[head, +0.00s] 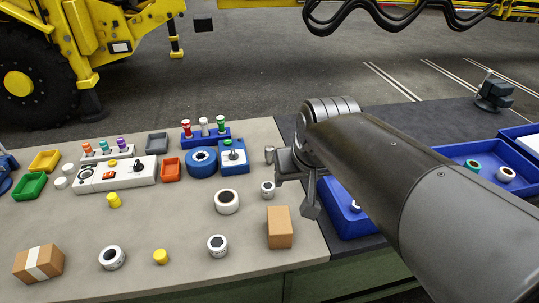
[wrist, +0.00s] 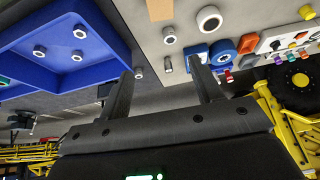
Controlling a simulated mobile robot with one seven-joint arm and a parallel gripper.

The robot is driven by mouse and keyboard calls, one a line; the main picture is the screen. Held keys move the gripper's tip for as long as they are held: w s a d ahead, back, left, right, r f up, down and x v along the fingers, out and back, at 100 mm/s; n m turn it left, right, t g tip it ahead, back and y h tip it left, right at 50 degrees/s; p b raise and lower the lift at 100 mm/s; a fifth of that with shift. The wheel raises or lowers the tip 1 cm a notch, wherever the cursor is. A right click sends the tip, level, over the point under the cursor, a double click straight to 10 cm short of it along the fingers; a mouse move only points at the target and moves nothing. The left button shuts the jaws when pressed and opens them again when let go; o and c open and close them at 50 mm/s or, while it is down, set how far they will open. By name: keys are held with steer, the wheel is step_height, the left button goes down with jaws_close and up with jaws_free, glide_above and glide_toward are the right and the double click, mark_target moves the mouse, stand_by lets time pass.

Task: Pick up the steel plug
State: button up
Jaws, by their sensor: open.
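The steel plug (head: 269,154) is a small grey metal cylinder on the light table top, near the table's right side. In the wrist view the steel plug (wrist: 167,64) appears between my two fingertips, nearer the right one. My gripper (head: 294,187) is open, with its fingers beside and to the right of the plug in the head view. It also shows in the wrist view (wrist: 160,66), with nothing held. I cannot tell how high the fingertips are above the plug.
A small white nut-like part (head: 268,189) and a white ring (head: 227,201) stand close by. A blue holder with a green-topped part (head: 233,158) is to the left. A brown box (head: 280,228) is nearer the front. A blue tray (wrist: 113,25) with several nuts adjoins on the right.

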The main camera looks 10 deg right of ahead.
steer(key=w, duration=1.2)
steer(key=m+g, duration=0.1)
glide_toward(269, 153)
steer(key=w+f, duration=0.1)
steer(key=w, duration=0.1)
steer(key=x, duration=1.1)
steer(key=shift+w+d+f, duration=0.15)
steer(key=shift+d+f, duration=0.15)
steer(key=shift+c, duration=0.3)
steer(key=c, duration=1.2)
